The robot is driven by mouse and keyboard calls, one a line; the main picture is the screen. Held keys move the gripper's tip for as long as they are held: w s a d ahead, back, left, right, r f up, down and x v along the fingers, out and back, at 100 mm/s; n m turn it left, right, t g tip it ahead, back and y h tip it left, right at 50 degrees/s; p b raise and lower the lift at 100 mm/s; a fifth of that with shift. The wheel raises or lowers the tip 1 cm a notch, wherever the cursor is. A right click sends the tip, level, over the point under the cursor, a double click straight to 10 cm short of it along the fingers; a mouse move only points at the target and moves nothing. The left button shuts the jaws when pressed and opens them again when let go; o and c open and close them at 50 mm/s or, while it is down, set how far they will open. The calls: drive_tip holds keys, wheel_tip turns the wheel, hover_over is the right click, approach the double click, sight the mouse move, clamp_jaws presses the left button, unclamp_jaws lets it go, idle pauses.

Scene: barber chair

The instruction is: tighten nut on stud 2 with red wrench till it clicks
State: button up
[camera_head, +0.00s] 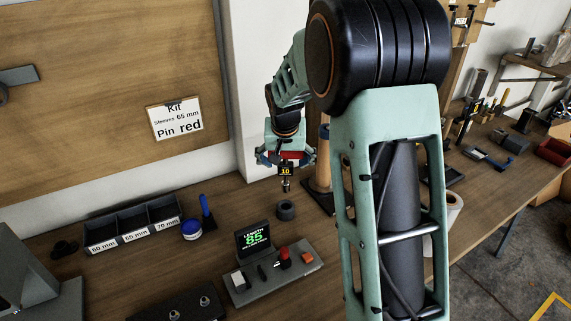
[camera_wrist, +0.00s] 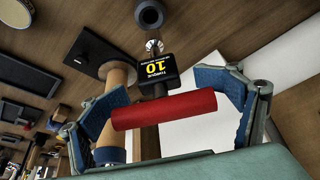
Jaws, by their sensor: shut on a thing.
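My gripper (camera_head: 286,158) is shut on the red wrench, whose red handle (camera_wrist: 165,110) lies across between the two blue-padded fingers in the wrist view. The wrench's black head (camera_head: 285,170) carries a yellow 10, and a metal socket (camera_head: 286,187) points down from it. The wrench hangs in the air above the back of the bench. A dark block (camera_head: 178,308) with metal studs (camera_head: 204,301) lies at the bottom edge of the head view, partly cut off. I cannot tell which stud is 2 or make out its nut.
A dark ring-shaped piece (camera_head: 286,210) stands below the wrench. A measuring unit (camera_head: 270,278) reading 85 stands in front of it. My arm hides part of the bench.

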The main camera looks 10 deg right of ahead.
sight(285, 188)
drive_tip(key=shift+f+b, duration=2.8)
drive_tip(key=shift+f, duration=0.35)
drive_tip(key=shift+f+b, duration=1.55)
drive_tip(key=shift+f, duration=0.35)
drive_tip(key=shift+c, duration=0.2)
drive_tip(key=o, duration=1.7)
